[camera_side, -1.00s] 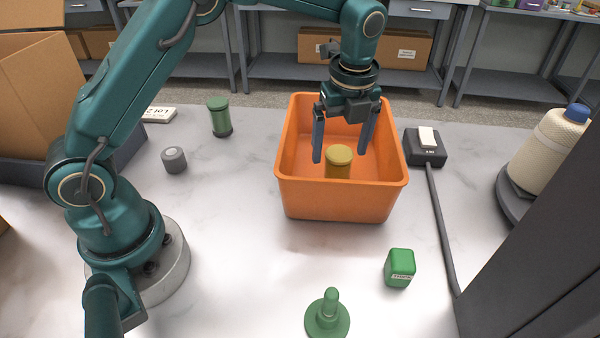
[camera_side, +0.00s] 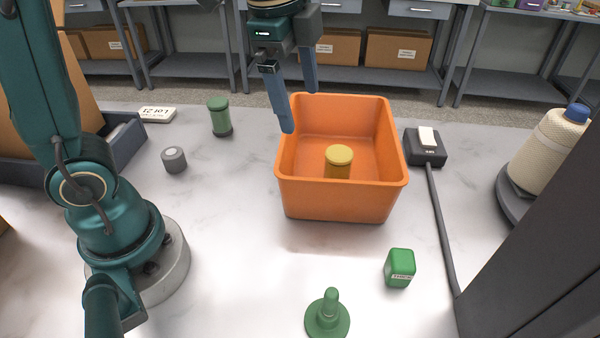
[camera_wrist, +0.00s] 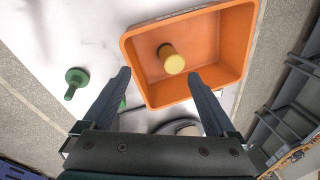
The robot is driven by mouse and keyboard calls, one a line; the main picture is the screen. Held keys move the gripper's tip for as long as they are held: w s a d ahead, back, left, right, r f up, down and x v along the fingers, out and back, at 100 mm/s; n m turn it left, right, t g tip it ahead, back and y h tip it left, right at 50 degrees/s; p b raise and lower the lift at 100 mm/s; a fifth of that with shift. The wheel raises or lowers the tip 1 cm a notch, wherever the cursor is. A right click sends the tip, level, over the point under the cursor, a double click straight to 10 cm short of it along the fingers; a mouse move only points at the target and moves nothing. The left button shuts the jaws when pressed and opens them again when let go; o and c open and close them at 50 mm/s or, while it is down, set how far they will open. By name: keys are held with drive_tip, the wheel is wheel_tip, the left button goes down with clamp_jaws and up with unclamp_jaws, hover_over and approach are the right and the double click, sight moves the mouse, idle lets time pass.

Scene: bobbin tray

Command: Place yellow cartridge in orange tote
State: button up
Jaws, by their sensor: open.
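The yellow cartridge (camera_side: 339,162) stands upright inside the orange tote (camera_side: 342,200), with its lower part hidden by the tote's near wall. The wrist view also shows the cartridge (camera_wrist: 172,60) in the tote (camera_wrist: 136,62), apart from my fingers. My gripper (camera_side: 300,108) is open and empty, raised above and to the left of the tote's back left corner in the side view. Its fingertips (camera_wrist: 159,76) spread wide in the wrist view, with nothing between them held.
A green spool (camera_side: 220,117) and a grey cylinder (camera_side: 174,160) stand left of the tote. A green box (camera_side: 400,268) and a green knobbed piece (camera_side: 327,316) are in front. A black switch box (camera_side: 425,147) and a cone of thread (camera_side: 548,150) stand right. Bare table surrounds the tote's front left.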

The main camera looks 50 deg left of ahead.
drive_tip(key=s+f+n+t, duration=0.2)
drive_tip(key=s+f+n, duration=0.2)
drive_tip(key=s+n, duration=0.7)
drive_tip(key=shift+s+a+n+t, duration=0.15)
drive_tip(key=shift+a+n+t, duration=0.3)
drive_tip(key=shift+n, duration=0.35)
